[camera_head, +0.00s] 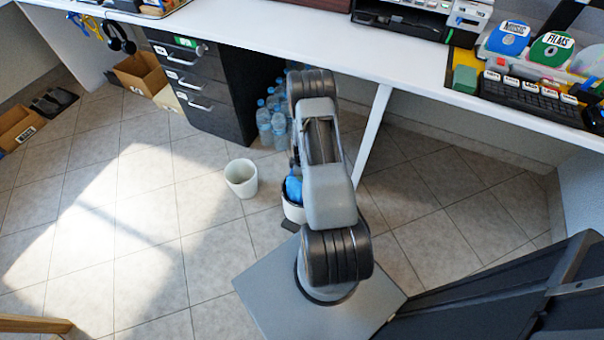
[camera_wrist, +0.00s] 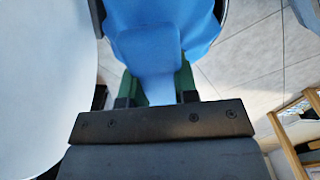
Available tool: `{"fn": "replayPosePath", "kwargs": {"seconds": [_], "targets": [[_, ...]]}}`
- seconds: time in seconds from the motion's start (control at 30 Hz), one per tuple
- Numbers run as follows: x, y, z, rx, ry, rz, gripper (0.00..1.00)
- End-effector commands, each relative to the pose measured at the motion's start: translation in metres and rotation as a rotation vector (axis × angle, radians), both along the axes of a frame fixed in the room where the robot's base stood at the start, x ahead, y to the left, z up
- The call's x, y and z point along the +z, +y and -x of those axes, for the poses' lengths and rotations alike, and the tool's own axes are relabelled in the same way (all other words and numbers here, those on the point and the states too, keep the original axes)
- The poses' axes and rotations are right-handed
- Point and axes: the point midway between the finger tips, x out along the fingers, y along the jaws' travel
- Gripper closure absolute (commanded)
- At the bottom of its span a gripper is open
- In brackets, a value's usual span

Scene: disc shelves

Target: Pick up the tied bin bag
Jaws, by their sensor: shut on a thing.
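The tied bin bag is blue. In the head view a small part of the bag (camera_head: 293,188) shows beside my arm, at the mouth of a white bin (camera_head: 292,211). Most of the bag and bin are hidden behind my arm. In the wrist view the blue bag (camera_wrist: 165,25) fills the top middle, and its neck runs down between the green-padded fingers of my gripper (camera_wrist: 159,84). My gripper is shut on this neck. I cannot tell whether the bag's underside is clear of the bin.
Another white bin (camera_head: 241,180) stands on the tiled floor to the left. Several water bottles (camera_head: 270,118) stand under the white desk (camera_head: 250,30), beside the dark drawer unit (camera_head: 200,95). Open cardboard boxes (camera_head: 140,73) lie at the left.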

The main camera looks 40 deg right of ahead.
Motion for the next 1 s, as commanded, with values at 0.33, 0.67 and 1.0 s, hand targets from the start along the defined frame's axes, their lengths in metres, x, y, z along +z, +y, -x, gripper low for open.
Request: {"fn": "replayPosePath", "kwargs": {"seconds": [0.33,0.67,1.0], "targets": [[0.044,0.0,0.0,0.0,-0.001,0.001,1.0],[0.079,0.0,0.0,0.0,-0.001,0.001,1.0],[0.114,0.0,0.0,0.0,-0.001,0.001,1.0]]}}
